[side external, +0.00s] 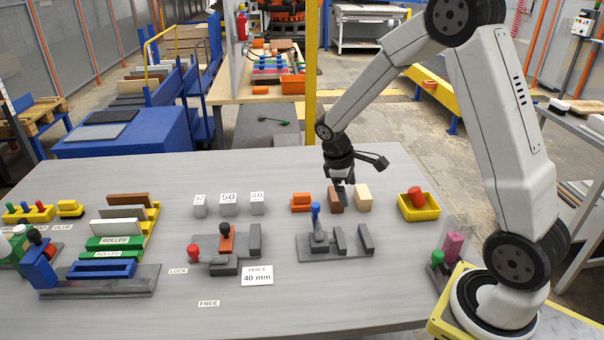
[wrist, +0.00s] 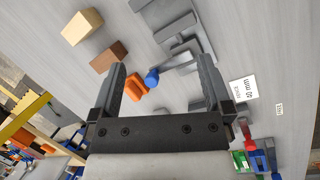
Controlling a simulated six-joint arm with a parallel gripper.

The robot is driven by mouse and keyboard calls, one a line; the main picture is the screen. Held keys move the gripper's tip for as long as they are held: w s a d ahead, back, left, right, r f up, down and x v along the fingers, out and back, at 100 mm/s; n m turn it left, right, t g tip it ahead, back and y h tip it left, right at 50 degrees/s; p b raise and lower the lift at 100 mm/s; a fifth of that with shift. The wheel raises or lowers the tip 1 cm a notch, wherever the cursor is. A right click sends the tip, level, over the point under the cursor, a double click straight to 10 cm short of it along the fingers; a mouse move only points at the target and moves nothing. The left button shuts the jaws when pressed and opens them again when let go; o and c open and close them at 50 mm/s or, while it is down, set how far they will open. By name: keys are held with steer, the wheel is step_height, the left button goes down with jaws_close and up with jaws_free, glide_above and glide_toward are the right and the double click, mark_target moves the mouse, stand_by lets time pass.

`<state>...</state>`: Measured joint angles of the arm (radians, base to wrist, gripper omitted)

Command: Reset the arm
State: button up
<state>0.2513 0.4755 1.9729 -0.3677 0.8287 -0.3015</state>
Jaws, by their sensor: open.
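My gripper (side external: 343,192) hangs pointing down over the back middle of the table, in front of the brown block (side external: 335,203) in the side view. In the wrist view my gripper (wrist: 162,65) has its two fingers wide apart with nothing held between them. The orange blocks (wrist: 136,88) and a blue knob (wrist: 152,77) show between or beyond the fingers, nearer the left one. The brown block also shows in the wrist view (wrist: 108,57), left of the left finger, with a cream block (wrist: 82,27) farther out. I cannot tell the fingertips' exact height above the table.
A grey fixture (side external: 335,245) with a blue-knobbed post stands in front of my gripper. A yellow bin (side external: 433,211) holding a red cylinder is to the right. Another grey fixture (side external: 254,240), weights and a board rack (side external: 156,213) stand left.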

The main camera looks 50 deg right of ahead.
steer(key=s+a+r+m+t+y, duration=0.1)
steer(key=s+a+t, duration=0.1)
steer(key=s+a, duration=0.2)
steer(key=s+a+r+m+t+y, duration=0.1)
steer(key=s+a, duration=0.4)
steer(key=a, duration=0.5)
steer(key=shift+a+m+t+y, duration=0.2)
steer(key=shift+m+t+y, duration=0.1)
steer(key=shift+m+t, duration=0.45)
